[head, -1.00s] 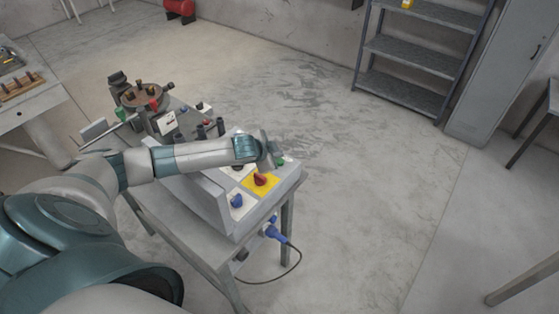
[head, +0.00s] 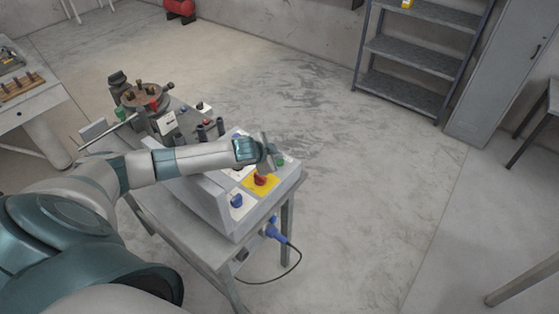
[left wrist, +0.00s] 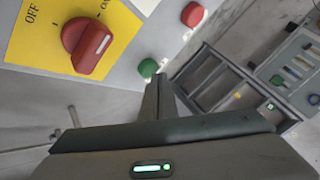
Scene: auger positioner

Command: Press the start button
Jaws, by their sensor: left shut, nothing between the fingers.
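The control box (head: 222,205) stands on a metal table, with buttons and knobs on its sloping top. A green button (head: 280,162) sits near its far right edge; it also shows in the left wrist view (left wrist: 148,68). A red button (left wrist: 192,14) is beside it there. My left gripper (head: 270,156) is shut and empty, just above the panel close to the green button. In the left wrist view its fingers (left wrist: 159,82) reach up beside the green button; whether they touch it I cannot tell. My right gripper is not in view.
A red rotary knob (left wrist: 88,45) on a yellow OFF/ON plate and a blue knob (head: 237,200) are on the same panel. A rotary table (head: 146,97) stands behind the box. A blue plug (head: 272,232) and cable hang below.

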